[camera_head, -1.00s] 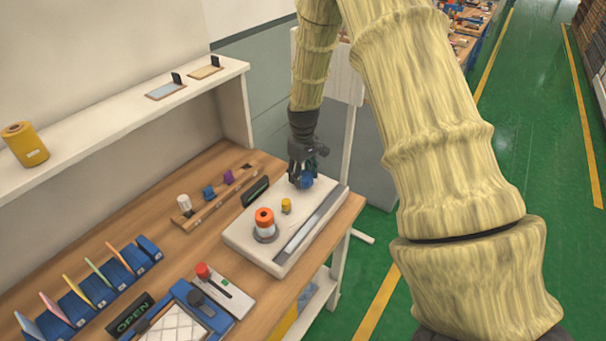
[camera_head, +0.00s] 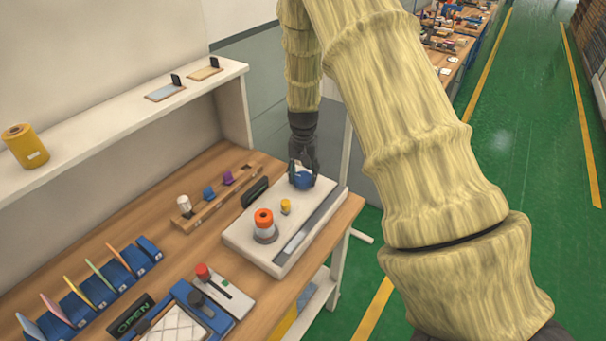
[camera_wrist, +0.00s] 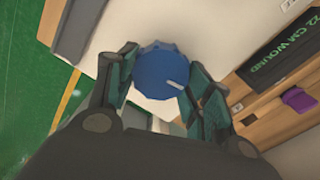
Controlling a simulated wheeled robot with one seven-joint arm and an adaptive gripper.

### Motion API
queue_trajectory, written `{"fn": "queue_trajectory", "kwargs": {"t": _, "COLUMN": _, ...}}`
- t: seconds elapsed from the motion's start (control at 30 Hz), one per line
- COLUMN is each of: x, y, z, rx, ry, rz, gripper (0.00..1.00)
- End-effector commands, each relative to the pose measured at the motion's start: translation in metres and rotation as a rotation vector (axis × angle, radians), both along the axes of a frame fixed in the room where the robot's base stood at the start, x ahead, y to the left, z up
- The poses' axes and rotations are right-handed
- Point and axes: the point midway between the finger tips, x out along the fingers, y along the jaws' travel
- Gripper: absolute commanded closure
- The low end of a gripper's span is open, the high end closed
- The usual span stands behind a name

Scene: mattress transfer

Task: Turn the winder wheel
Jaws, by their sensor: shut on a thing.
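The winder wheel (camera_wrist: 158,70) is a blue knob with a ridged rim and a pale mark, in the middle of the wrist view. In the head view the wheel (camera_head: 303,181) sits at the far end of the white winder base (camera_head: 250,240). My gripper (camera_head: 303,172) points down over it. In the wrist view the fingers of my gripper (camera_wrist: 160,80) are on either side of the wheel and shut on it. The winder also carries an orange-topped spool (camera_head: 264,219) and a small yellow knob (camera_head: 285,206).
A dark display (camera_wrist: 285,50) reading "22 CM WOUND" lies beside the wheel. A wooden rack (camera_head: 205,212) with white, blue and purple pieces stands left of the winder. A white shelf (camera_head: 110,113) runs above the bench. Blue card holders (camera_head: 75,304) stand at the front left.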

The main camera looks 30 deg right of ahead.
Motion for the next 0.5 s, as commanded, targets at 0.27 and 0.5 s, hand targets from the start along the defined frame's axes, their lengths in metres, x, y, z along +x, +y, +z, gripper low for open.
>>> {"fn": "queue_trajectory", "kwargs": {"t": 0.27, "x": 0.0013, "y": -0.0016, "z": 0.0023, "rx": -0.003, "ry": -0.004, "rz": -0.26, "gripper": 0.73}}
{"fn": "queue_trajectory", "kwargs": {"t": 0.5, "x": 0.0007, "y": -0.0027, "z": 0.0028, "rx": -0.003, "ry": -0.005, "rz": -0.489, "gripper": 0.73}}
